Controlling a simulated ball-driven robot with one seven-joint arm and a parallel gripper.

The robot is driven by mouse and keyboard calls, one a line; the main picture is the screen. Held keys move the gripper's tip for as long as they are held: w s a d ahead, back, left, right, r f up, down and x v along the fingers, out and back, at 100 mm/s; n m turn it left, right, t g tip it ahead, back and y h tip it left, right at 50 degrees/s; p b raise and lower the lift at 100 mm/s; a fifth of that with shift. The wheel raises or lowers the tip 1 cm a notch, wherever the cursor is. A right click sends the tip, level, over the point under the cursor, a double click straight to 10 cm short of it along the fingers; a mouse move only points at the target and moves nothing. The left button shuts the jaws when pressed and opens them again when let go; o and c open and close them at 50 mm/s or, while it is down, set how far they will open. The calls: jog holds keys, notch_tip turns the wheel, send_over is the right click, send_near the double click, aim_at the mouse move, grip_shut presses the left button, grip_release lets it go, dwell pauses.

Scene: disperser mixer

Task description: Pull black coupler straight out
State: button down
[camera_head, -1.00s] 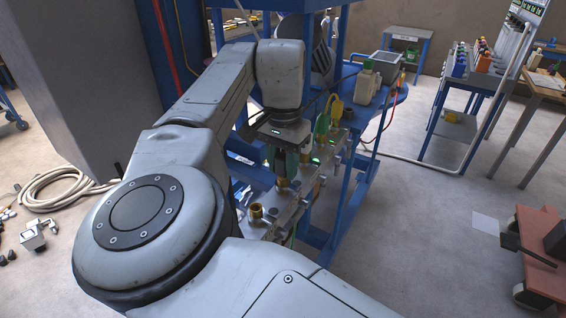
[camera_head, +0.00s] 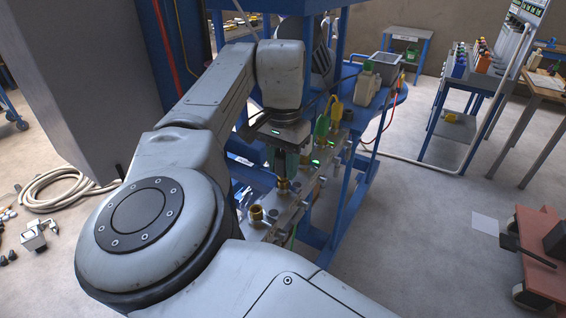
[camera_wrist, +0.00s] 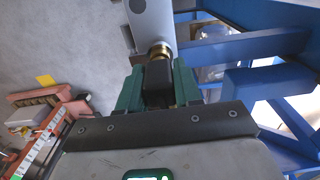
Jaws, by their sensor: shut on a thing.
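In the wrist view the black coupler (camera_wrist: 158,78) sits between the two green fingers of my gripper (camera_wrist: 158,85), which is shut on it. A brass fitting (camera_wrist: 159,51) shows at the coupler's far end, against the grey metal manifold (camera_wrist: 152,20). I cannot tell whether coupler and fitting are touching. In the head view my gripper (camera_head: 287,163) is above the manifold (camera_head: 285,205), over a brass fitting (camera_head: 283,184). The coupler is mostly hidden by the fingers there.
A second brass fitting (camera_head: 256,213) stands open nearer the front of the manifold. Green and yellow couplers (camera_head: 328,118) with hoses are just right of my gripper. Blue frame posts and a blue bench (camera_head: 385,98) stand behind.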

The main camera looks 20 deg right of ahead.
jog(key=shift+r+p, duration=2.75)
jog(key=shift+p, duration=0.1)
jog(key=shift+r+p, duration=2.05)
jog(key=shift+p, duration=0.1)
